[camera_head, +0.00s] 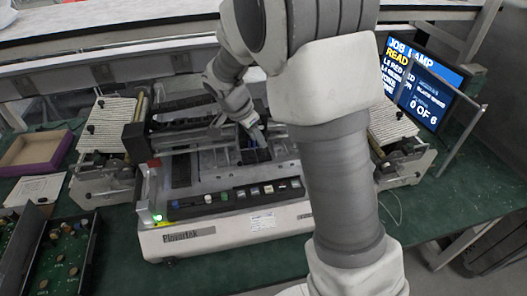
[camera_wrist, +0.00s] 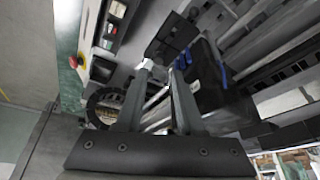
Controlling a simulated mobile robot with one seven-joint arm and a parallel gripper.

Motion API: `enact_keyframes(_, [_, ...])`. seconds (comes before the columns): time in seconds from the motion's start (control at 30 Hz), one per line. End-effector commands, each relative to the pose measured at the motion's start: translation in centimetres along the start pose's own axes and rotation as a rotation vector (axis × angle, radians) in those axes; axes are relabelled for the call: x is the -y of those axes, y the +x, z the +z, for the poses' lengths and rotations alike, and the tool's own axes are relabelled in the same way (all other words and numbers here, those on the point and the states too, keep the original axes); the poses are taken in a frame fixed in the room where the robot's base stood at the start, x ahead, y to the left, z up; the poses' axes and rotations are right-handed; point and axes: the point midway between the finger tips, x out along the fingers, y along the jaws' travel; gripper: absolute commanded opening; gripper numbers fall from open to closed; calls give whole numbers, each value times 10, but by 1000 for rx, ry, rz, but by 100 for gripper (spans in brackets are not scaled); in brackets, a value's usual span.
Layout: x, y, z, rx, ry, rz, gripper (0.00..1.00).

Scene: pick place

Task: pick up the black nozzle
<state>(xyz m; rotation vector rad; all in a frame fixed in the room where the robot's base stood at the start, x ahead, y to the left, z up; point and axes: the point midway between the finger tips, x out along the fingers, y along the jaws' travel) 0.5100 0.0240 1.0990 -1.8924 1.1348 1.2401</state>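My gripper (camera_wrist: 161,68) reaches down over the bed of the tabletop machine, its two fingers apart with a gap between the tips. In the head view my gripper (camera_head: 258,138) is small and partly hidden by my own arm. A black blocky piece (camera_wrist: 172,36), possibly the black nozzle, lies just past the fingertips in the wrist view. Blue parts (camera_wrist: 216,62) sit beside it. I cannot tell for sure which dark part is the nozzle, or whether the fingertips touch it. Nothing is clearly held.
The machine (camera_head: 200,238) has a front button row and stands on a green table (camera_head: 440,215). Feeder units flank it. A purple-edged box (camera_head: 35,150) and a tray of parts (camera_head: 65,258) are at left. A monitor (camera_head: 425,82) stands at right. A black ring (camera_wrist: 100,106) lies left of the fingers.

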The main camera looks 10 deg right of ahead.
Motion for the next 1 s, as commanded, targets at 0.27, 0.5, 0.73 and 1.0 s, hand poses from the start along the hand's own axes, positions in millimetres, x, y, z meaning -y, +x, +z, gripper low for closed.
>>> enact_keyframes(0.27, [-4,25,1,1,-2,5,37])
enact_keyframes(0.5, [-3,53,2,1,-1,0,37])
enact_keyframes(0.73, [-3,56,2,0,-1,-1,37])
enact_keyframes(1.0, [-3,56,2,0,-1,-1,0])
